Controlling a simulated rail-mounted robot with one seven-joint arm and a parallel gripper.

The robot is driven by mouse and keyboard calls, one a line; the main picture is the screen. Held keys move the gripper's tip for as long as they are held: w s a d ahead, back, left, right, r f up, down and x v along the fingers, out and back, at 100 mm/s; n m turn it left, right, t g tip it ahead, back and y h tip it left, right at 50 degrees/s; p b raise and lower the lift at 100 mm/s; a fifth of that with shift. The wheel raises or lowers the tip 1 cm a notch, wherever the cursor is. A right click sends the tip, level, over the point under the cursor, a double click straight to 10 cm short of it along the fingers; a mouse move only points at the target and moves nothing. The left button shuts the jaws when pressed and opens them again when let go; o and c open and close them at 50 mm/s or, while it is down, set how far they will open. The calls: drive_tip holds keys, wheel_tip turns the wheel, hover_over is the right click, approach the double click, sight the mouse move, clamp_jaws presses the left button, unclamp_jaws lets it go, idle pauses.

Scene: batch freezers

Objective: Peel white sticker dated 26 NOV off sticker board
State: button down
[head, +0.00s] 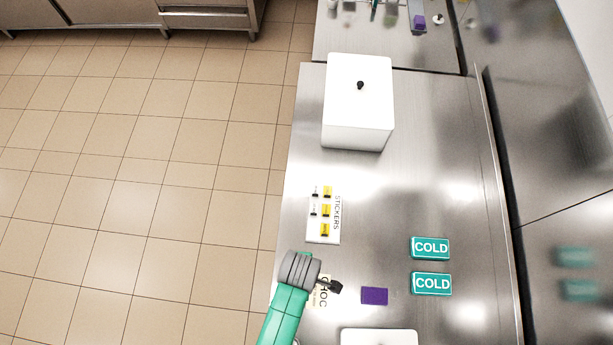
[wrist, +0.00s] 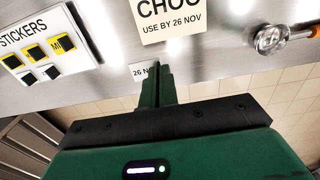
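The white sticker board (head: 322,239) lies flat on the steel counter and also shows at the upper left of the wrist view (wrist: 50,27). It holds three yellow stickers (head: 327,210) and two white stickers (head: 314,210), each with a black tab; the third white place is bare. My gripper (head: 334,286) is off the board, on its near side. In the wrist view its fingers (wrist: 158,72) are closed together at a white sticker reading "26 N" (wrist: 140,72). The fingers hide the rest of that sticker's text and its tab.
A cream CHOC label, "USE BY 26 NOV" (wrist: 172,23), lies beyond the fingertips. A purple block (head: 374,296) and two teal COLD blocks (head: 430,248) lie to the right. A white box (head: 358,100) stands behind the board. The counter between is clear.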

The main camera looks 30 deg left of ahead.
wheel_tip(320, 180, up, 6)
drive_tip(key=s+p, duration=0.2)
drive_tip(key=p, duration=0.4)
drive_tip(key=shift+s+d+r, duration=0.15)
drive_tip(key=shift+d, duration=0.3)
idle(1.0)
